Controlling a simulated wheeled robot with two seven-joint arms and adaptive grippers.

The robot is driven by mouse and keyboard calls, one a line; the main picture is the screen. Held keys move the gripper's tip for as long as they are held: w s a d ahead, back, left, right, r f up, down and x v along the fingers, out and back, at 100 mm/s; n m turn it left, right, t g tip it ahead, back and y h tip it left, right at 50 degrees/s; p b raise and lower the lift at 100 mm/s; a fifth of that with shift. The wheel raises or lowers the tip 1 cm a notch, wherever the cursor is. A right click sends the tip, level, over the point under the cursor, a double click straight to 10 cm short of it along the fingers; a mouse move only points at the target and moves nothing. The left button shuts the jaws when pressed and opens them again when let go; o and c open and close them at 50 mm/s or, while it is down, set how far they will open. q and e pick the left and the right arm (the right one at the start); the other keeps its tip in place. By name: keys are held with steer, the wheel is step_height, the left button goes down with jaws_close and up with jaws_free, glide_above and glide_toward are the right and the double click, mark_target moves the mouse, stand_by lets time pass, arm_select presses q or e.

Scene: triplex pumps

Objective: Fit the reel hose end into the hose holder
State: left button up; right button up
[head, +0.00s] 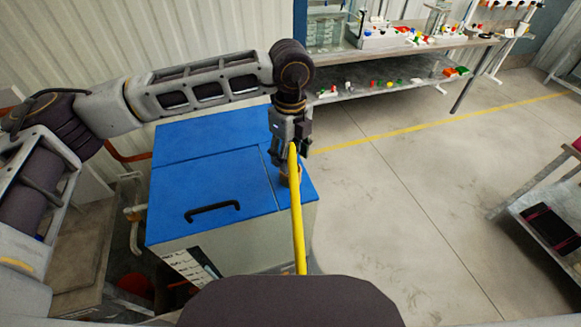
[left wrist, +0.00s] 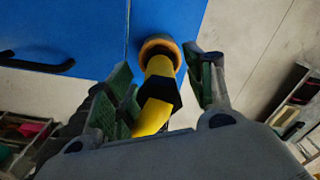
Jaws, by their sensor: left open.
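The yellow reel hose (head: 297,225) runs from the bottom middle of the head view up to my left gripper (head: 290,155). In the left wrist view, the yellow hose end (left wrist: 159,68) has a black collar (left wrist: 160,92) and meets an orange-brown ring, which looks like the hose holder (left wrist: 160,43), on the blue cabinet top. How deep the end sits in the ring cannot be told. My left gripper (left wrist: 166,88) is open, its green-padded fingers on either side of the collar and hose. My right gripper is not in view.
The blue-topped cabinet (head: 205,185) has a black handle (head: 212,211) and stands by the corrugated wall. A workbench (head: 400,60) with small coloured parts is behind. A grey cart (head: 545,225) stands at the right. The floor (head: 400,190) between is clear.

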arm_select(q)
jaws_close()
steer(key=shift+r, duration=0.2)
stand_by(0.4)
step_height(320, 180, up, 18)
steer(key=p, duration=0.3)
steer(key=shift+f, duration=0.15)
stand_by(0.6)
